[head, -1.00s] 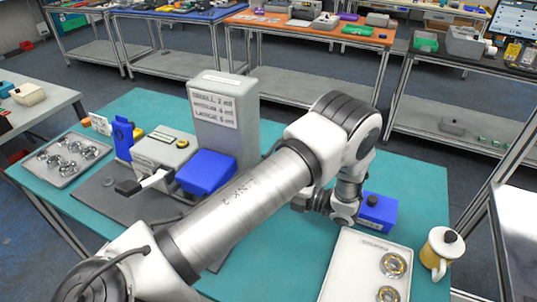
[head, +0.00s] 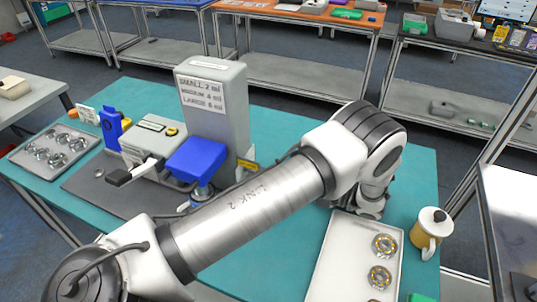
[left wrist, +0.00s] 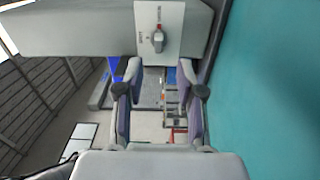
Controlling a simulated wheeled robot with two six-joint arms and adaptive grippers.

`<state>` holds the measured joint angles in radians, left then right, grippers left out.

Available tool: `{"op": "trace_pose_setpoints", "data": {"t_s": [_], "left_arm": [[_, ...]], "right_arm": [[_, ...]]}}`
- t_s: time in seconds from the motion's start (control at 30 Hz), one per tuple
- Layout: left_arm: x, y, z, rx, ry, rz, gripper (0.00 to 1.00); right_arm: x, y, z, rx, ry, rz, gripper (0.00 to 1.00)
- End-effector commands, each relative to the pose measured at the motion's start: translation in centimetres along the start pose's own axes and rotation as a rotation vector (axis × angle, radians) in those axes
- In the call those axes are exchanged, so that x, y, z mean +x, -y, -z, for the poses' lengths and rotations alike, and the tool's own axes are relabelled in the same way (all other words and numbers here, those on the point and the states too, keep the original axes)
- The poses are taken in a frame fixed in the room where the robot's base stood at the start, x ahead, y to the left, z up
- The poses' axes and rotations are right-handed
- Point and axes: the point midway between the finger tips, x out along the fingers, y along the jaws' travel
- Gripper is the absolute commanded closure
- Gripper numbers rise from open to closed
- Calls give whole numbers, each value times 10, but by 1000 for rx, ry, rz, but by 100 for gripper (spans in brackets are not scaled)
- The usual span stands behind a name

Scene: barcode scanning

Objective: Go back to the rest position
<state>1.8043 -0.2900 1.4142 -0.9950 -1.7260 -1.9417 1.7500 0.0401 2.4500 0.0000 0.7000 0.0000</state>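My left arm crosses the head view from the lower left, its wrist bent down over the right half of the teal table (head: 285,122). The left gripper is hidden behind its own wrist in the head view. In the left wrist view the left gripper (left wrist: 161,75) has its two fingers apart with nothing held between them. A large grey body with a white panel (left wrist: 158,28) fills the top of that view, and I cannot tell which object it is. My right gripper is in neither view.
A grey machine (head: 215,105) with a sign and a blue block (head: 197,160) stand at left centre. A tray of metal rings (head: 20,155) is at the far left. A white tray with bearings (head: 340,250) and a yellow mug (head: 428,232) are at the right.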

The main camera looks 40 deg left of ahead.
Motion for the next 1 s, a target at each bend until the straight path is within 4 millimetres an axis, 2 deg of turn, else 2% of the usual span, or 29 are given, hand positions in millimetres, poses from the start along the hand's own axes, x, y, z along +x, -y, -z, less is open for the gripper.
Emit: {"op": "trace_pose_setpoints", "data": {"t_s": [0.1, 0.2, 0.73, 0.83, 1.0], "left_arm": [[-22, 1, 0, -1, 2, 0, 62], [-31, 1, 0, 2, -1, 1, 62], [-33, -1, 0, 2, -2, 0, 62], [-33, -14, 0, 1, -2, 0, 62], [-33, -49, 1, 2, -2, 0, 62]], "right_arm": [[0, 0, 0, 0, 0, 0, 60], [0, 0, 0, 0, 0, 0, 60], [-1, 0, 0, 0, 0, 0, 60], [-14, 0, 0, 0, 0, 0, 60], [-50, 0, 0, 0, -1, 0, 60]]}}
